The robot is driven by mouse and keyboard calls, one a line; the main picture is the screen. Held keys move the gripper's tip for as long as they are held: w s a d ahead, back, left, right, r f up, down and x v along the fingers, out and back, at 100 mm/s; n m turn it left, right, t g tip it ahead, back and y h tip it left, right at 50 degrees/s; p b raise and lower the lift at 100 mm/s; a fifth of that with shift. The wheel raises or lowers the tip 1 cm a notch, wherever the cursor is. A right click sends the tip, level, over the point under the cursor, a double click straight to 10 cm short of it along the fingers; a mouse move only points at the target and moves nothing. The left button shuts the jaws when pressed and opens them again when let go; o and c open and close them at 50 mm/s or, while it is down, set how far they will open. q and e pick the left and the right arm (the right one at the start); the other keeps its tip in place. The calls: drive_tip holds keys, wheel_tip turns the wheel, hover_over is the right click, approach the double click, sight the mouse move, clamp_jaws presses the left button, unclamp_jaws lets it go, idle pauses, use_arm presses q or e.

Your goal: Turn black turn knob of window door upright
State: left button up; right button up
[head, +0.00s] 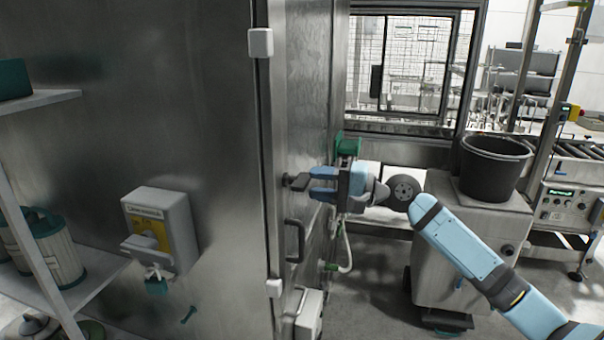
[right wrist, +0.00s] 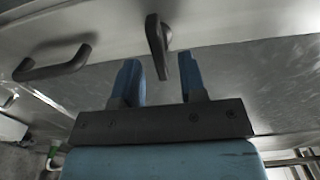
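The black turn knob (head: 297,181) sits on the steel window door (head: 308,120), above a dark bar handle (head: 293,240). In the head view its lever lies about level, not upright. My right gripper (head: 314,183) is just right of the knob, pointing at it. In the right wrist view, the knob (right wrist: 157,45) reaches down between the two spread blue fingers of my right gripper (right wrist: 160,72). A gap shows on each side, so the gripper is open and seems not to touch it. My left gripper is in neither view.
The bar handle (right wrist: 55,65) also shows left of the knob in the right wrist view. A shelf (head: 45,101) with containers and a wall box (head: 160,228) are at left. A black bucket (head: 492,165) stands on a steel cabinet (head: 470,225) at right.

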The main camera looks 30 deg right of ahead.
sight(309, 183)
drive_tip(key=shift+p+x, duration=0.4)
drive_tip(key=shift+x, duration=1.5)
clamp_jaws()
drive_tip(key=shift+f, duration=0.1)
